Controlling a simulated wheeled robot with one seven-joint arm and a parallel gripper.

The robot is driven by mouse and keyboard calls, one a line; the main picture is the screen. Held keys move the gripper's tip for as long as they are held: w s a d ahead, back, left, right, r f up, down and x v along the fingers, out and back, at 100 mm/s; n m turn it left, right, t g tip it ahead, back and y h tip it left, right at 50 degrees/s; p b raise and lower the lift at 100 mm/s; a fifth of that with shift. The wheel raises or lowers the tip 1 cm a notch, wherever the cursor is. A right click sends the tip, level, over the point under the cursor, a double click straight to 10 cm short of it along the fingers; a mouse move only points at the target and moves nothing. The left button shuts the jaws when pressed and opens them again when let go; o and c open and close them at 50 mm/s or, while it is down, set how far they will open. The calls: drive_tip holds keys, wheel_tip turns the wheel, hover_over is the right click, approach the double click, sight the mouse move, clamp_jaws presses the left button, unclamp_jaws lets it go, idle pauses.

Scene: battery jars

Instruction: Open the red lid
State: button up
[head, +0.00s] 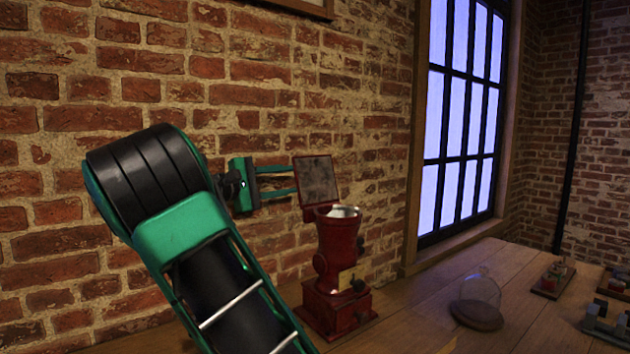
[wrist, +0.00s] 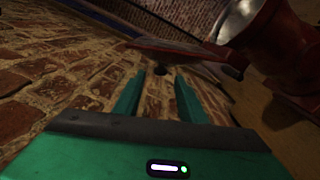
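The red lid (head: 316,180) stands raised and tilted up at the top of a red jar-like grinder (head: 340,240) in the head view. Its dull grey inner face shows, and the pale round mouth below it is uncovered. My gripper (head: 295,181) is at the left edge of the lid, its green fingers pointing right; I cannot tell if they touch it. In the wrist view the two fingers (wrist: 160,92) are apart with bare wall seen between them. The lid (wrist: 175,48) shows edge-on just beyond the fingertips, and the grinder body (wrist: 280,45) is at upper right.
A brick wall (head: 250,95) stands close behind my gripper and the grinder. On the wooden table (head: 420,315), a glass dome (head: 480,295) on a wooden base stands to the right. Small block-like items (head: 555,275) lie farther right. Table between grinder and dome is clear.

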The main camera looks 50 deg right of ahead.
sight(317, 177)
drive_tip(key=x, duration=1)
drive_tip(key=shift+s, duration=0.1)
clamp_jaws()
